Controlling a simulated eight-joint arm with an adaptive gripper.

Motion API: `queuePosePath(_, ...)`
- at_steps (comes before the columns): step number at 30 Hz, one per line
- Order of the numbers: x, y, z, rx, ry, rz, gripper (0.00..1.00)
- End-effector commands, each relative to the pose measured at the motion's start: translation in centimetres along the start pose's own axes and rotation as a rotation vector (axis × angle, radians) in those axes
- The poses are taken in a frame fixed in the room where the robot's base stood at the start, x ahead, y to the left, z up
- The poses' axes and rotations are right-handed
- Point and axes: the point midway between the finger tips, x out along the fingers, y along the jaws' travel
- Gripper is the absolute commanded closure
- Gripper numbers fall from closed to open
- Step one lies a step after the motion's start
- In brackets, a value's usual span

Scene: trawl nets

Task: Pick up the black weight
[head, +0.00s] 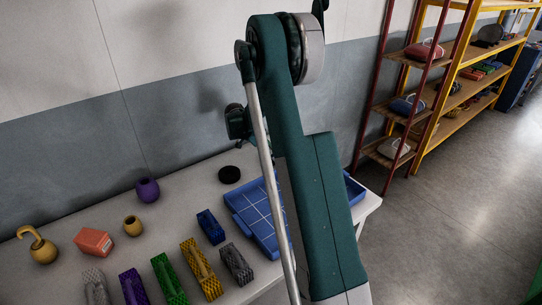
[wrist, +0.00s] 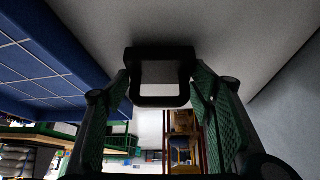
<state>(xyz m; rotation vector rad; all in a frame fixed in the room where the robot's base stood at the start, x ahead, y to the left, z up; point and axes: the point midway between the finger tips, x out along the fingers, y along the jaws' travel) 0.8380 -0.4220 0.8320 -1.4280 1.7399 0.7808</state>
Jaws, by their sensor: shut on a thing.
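My gripper (wrist: 161,85) shows in the wrist view with its two green ribbed fingers on either side of a black weight (wrist: 160,53). The fingers are shut on it. The weight looks like a squarish black body with a loop-like opening facing the camera. It is close to the pale table surface, and I cannot tell whether it touches it. In the head view my arm hides the gripper and the held weight.
A blue tray with grid lines (head: 249,214) lies on the white table (head: 190,195), partly behind my arm. A black disc (head: 229,174) lies behind it. Several coloured blocks, a purple pot (head: 147,190) and a hooked yellow weight (head: 43,252) stand left. Shelves (head: 434,100) stand right.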

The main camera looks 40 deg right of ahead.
Motion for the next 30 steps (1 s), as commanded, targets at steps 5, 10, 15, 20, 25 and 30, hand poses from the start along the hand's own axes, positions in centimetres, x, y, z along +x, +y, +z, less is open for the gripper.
queuePosePath(5, -1.7, 0.0, -1.1, 0.0, 0.001, 0.0, 0.77)
queuePosePath(10, -3.6, 0.0, -2.3, 0.0, 0.001, 0.0, 0.77)
queuePosePath(15, -5.5, 0.0, -3.5, 0.0, 0.001, 0.0, 0.77)
queuePosePath(20, -6.8, 0.0, -4.4, 0.0, 0.001, 0.0, 0.77)
queuePosePath(25, -7.6, 0.0, -4.9, 0.0, 0.001, 0.0, 0.77)
queuePosePath(30, -7.8, 0.0, -5.0, 0.0, 0.001, 0.0, 0.77)
